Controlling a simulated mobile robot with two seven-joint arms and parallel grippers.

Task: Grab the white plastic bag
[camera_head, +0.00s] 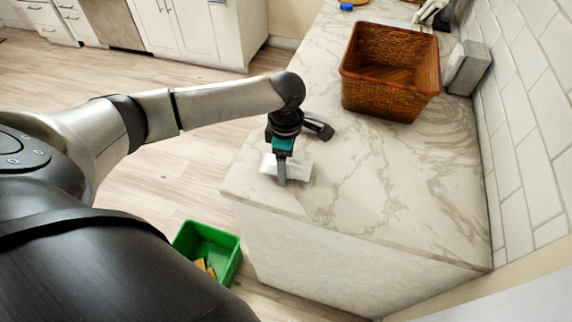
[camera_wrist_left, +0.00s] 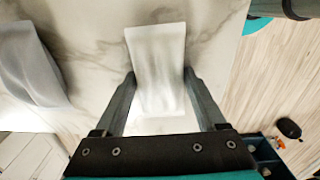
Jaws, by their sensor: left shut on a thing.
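The white plastic bag (camera_head: 301,169) is a small pale piece at the near left part of the marble counter. My left gripper (camera_head: 281,178) points down over it and hides its middle in the head view. In the left wrist view the bag (camera_wrist_left: 157,65) stretches between the two fingers of my left gripper (camera_wrist_left: 159,80), which is shut on it. Whether the bag touches the counter is hard to tell. My right gripper is not in view.
A brown wicker basket (camera_head: 388,92) stands farther back on the marble counter (camera_head: 400,190). A grey object (camera_head: 467,68) stands by the tiled wall. A green bin (camera_head: 222,243) is on the floor near the counter's front left corner. The counter's near right part is clear.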

